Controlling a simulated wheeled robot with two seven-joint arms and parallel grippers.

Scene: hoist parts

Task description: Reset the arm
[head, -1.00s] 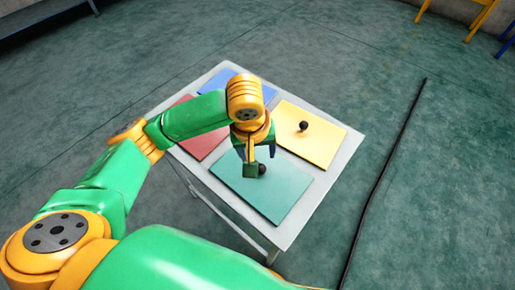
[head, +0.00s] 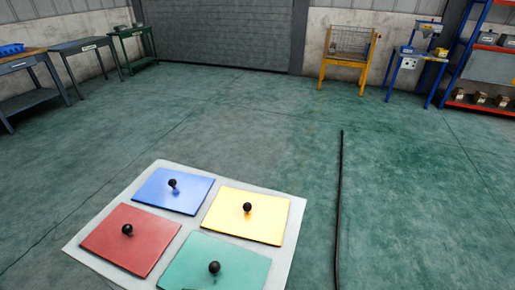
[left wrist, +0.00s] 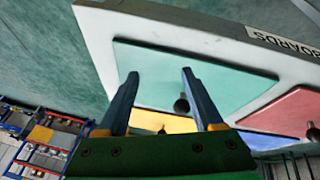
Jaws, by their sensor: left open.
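My left gripper (left wrist: 158,88) shows only in the left wrist view, with its two blue fingers apart and nothing between them that it grips. The green board (head: 228,260) with a dark knob (head: 214,267) lies on the white table (head: 288,255); in the left wrist view the green board (left wrist: 215,72) is beyond the fingers. The blue board (head: 172,192), yellow board (head: 250,220) and red board (head: 125,243) lie beside it, each with a dark knob. My right gripper is in neither view.
A black cable (head: 338,205) runs along the green floor right of the table. Workbenches (head: 85,47) stand at the back left. A yellow wire cart (head: 347,52) and blue shelving (head: 485,65) stand at the back right. The floor between is clear.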

